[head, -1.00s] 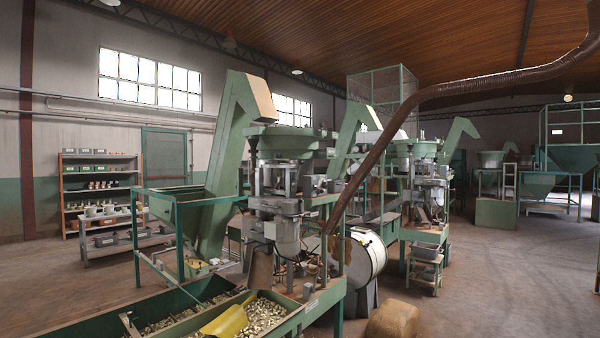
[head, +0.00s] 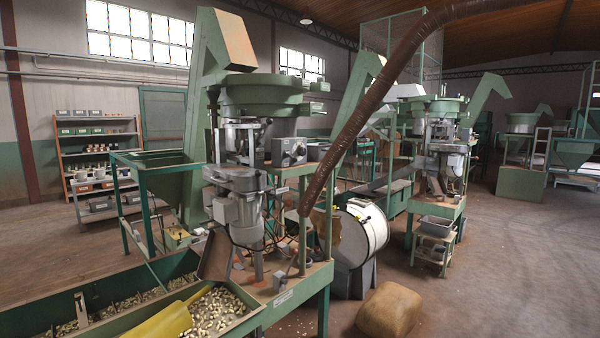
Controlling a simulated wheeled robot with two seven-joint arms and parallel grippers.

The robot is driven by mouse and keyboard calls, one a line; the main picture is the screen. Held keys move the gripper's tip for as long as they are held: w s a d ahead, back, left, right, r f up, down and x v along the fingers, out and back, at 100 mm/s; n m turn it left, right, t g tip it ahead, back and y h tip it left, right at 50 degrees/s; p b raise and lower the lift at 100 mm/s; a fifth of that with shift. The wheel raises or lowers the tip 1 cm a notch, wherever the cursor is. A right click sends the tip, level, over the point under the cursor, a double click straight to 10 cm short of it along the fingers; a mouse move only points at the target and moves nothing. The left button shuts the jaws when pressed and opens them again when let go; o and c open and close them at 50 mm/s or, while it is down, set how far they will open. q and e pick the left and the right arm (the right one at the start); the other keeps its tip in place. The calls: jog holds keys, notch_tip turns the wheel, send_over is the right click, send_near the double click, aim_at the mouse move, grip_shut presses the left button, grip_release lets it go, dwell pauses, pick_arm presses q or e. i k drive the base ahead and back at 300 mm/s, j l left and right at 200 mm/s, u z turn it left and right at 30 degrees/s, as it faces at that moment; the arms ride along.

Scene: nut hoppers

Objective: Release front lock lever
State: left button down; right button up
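The nearest green and grey nut machine stands left of centre, with a round green bowl (head: 262,93) on top and a grey motor (head: 238,217) below it. A grey box (head: 289,150) sits on its frame to the right of the bowl's support. I cannot make out a front lock lever for certain; the parts around the motor are small and crowded. Neither of my grippers shows in the head view.
A long green trough (head: 60,302) holding nuts (head: 212,308) and a yellow scoop-like piece (head: 160,322) crosses the lower left. A brown pipe (head: 345,150) slants before the machine. A white drum (head: 368,228) and a tan block (head: 390,308) stand to its right. Open floor (head: 510,265) lies further right.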

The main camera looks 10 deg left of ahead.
aim_at(261, 141)
jog(key=i+l+u, duration=0.15)
jog(key=i+l, duration=0.3)
jog(key=i+l+u, duration=0.2)
jog(key=i+l, duration=0.35)
jog(key=i+l+u, duration=0.15)
jog(key=i+l, duration=0.45)
jog(key=i+l+u, duration=0.2)
jog(key=i+l, duration=0.25)
jog(key=l, duration=0.25)
